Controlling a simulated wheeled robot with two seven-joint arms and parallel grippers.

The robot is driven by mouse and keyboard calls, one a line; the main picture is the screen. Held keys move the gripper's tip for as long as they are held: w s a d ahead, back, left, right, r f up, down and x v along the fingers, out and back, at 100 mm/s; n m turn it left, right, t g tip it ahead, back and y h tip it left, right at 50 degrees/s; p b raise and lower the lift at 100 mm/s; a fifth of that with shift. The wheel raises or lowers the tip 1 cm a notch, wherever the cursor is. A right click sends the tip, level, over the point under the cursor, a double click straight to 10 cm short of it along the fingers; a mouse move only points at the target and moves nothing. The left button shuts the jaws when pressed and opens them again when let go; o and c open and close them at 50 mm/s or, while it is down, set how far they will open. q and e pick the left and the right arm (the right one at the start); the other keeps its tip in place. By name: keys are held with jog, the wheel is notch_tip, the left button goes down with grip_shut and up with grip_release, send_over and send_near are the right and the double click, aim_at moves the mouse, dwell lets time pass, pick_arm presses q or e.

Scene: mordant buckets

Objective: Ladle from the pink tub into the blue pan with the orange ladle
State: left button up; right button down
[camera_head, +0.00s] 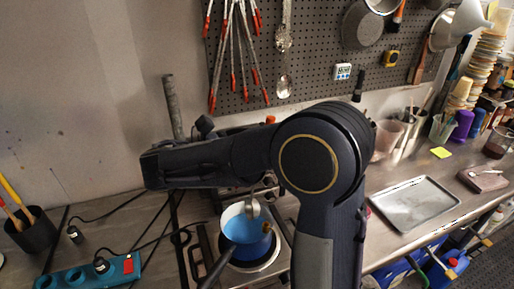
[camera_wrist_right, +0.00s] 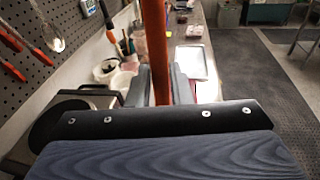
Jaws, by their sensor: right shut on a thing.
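The blue pan (camera_head: 236,232) with a pale inside stands on a hotplate, its dark handle toward the lower left. A pale metal ladle bowl (camera_head: 252,206) shows at the pan's opening; I cannot tell whether it is inside or above it. An orange tip (camera_head: 270,119) shows just above my right arm. In the right wrist view the orange ladle handle (camera_wrist_right: 155,45) stands upright between the fingers of my right gripper (camera_wrist_right: 160,85), which is shut on it. My arm hides this gripper in the head view. I cannot make out the pink tub. My left gripper is out of view.
The hotplate (camera_head: 262,264) is under the pan. A metal tray (camera_head: 414,203) lies to the right on the bench, with cups and jars behind it. A black pencil cup (camera_head: 35,232) and a blue power strip (camera_head: 88,277) are at the left. Tools hang on the pegboard (camera_head: 320,40).

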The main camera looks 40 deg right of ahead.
jog(key=shift+r, duration=0.1)
jog(key=shift+r, duration=2.45)
jog(key=shift+f, duration=0.1)
